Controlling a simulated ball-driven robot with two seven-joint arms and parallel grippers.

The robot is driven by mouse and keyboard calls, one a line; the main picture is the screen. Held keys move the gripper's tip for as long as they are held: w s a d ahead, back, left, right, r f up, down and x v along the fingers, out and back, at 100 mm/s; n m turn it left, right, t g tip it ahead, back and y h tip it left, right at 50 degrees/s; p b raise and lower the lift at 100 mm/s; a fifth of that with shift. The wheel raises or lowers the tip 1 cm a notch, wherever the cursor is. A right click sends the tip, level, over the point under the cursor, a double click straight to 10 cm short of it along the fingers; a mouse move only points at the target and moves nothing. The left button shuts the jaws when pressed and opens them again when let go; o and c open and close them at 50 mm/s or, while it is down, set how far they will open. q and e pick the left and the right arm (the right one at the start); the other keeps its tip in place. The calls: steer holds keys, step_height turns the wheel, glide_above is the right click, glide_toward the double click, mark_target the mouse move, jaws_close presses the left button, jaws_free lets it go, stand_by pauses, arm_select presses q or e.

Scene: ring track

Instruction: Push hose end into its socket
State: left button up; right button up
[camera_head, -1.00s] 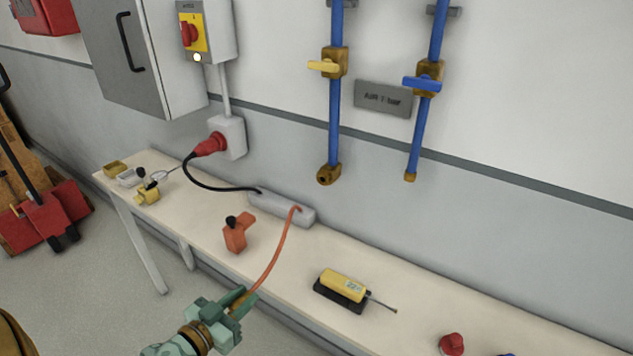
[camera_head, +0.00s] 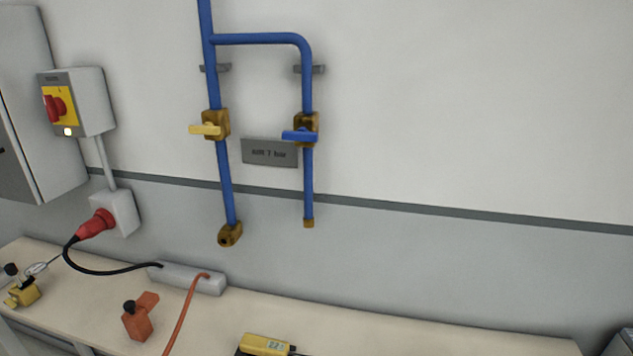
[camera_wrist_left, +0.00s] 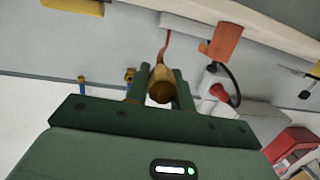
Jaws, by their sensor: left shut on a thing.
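The orange hose (camera_head: 184,318) comes out of a grey block on the bench and runs down out of the head view. In the left wrist view my left gripper (camera_wrist_left: 162,72) is shut on the brass hose end (camera_wrist_left: 160,86), with the orange hose (camera_wrist_left: 166,46) trailing behind it. The brass socket (camera_head: 230,235) sits at the bottom of the left blue pipe, its dark opening facing outward. It also shows in the left wrist view (camera_wrist_left: 129,75), beyond the gripper and apart from the hose end. Neither gripper shows in the head view.
The bench (camera_head: 400,335) runs along the wall. On it are the grey block (camera_head: 188,278), an orange clamp (camera_head: 138,318) and a yellow device (camera_head: 265,345). Valves with yellow (camera_head: 205,129) and blue (camera_head: 300,136) levers stick out above. The wall at right is clear.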

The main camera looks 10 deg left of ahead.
arm_select(q)
steer(key=r+n+y, duration=0.1)
steer(key=w+r+n+y, duration=0.1)
steer(key=r, duration=0.1)
steer(key=w+r+y, duration=0.1)
steer(key=r, duration=0.1)
steer(key=shift+d+n+y, duration=0.25)
steer(key=shift+n+y, duration=0.15)
steer(key=w+d+r+m+h, duration=0.3)
steer(key=d+r, duration=0.9)
steer(key=d, duration=0.4)
steer(key=shift+w+r+h, duration=0.2)
steer(key=shift+w+h, duration=0.3)
steer(key=shift+w, duration=0.1)
steer(key=shift+d, duration=0.1)
steer(key=d+r+m+g+h, duration=0.1)
steer(key=d+m+g+h, duration=0.7)
steer(key=d, duration=1)
steer(key=shift+r+m+g+h, duration=0.4)
steer(key=shift+m+h, duration=1.9)
steer(key=shift+h, duration=0.9)
